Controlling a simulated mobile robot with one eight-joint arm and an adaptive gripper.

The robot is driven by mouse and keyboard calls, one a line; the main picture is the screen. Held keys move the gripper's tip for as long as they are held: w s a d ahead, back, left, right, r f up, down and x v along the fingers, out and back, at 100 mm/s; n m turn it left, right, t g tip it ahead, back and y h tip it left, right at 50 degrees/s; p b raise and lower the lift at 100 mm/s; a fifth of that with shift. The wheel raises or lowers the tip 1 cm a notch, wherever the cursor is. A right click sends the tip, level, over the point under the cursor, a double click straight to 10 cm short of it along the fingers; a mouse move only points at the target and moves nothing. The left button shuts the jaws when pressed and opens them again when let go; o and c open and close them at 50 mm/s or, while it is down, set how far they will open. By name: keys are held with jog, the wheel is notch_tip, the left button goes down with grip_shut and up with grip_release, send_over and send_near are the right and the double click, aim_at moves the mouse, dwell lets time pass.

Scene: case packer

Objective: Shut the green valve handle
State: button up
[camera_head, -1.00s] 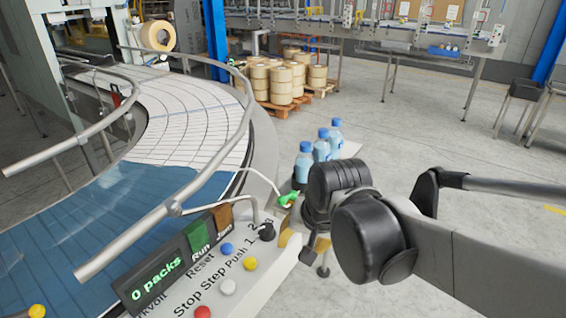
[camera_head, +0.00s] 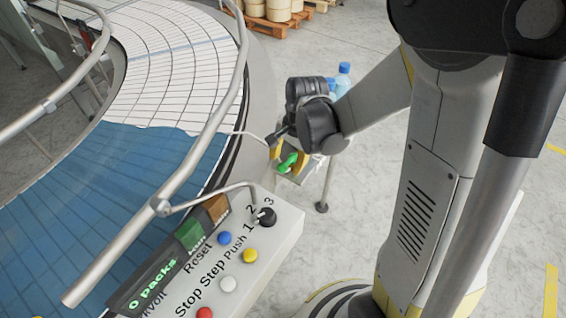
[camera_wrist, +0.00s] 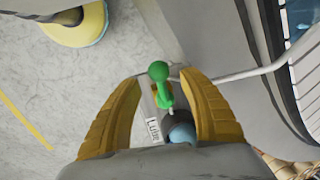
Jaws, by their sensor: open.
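The green valve handle (camera_head: 288,162) shows in the head view beyond the control panel, beside the curved conveyor. In the wrist view the green handle (camera_wrist: 160,84) lies between the two yellow fingers, running from a round knob down to a narrower end. A label reading "Lube" (camera_wrist: 153,130) is beside it. My gripper (camera_head: 288,158) is open, with its yellow fingers on either side of the handle. In the wrist view my gripper (camera_wrist: 165,82) shows clear gaps between each finger and the handle. The valve body below is partly hidden.
The control panel (camera_head: 244,285) with buttons and a black selector knob (camera_head: 266,216) stands in front. The conveyor's metal guard rail (camera_head: 195,150) runs left of the valve. Blue-capped bottles (camera_head: 343,76) stand behind my gripper. A thin pale pipe (camera_wrist: 235,74) passes right of the handle.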

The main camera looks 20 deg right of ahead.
jog(key=shift+w+a+f, duration=0.1)
jog(key=shift+w+f, duration=0.05)
jog(key=shift+f, duration=0.5)
jog(key=shift+w+a+f, duration=0.1)
jog(key=shift+f, duration=0.55)
grip_shut()
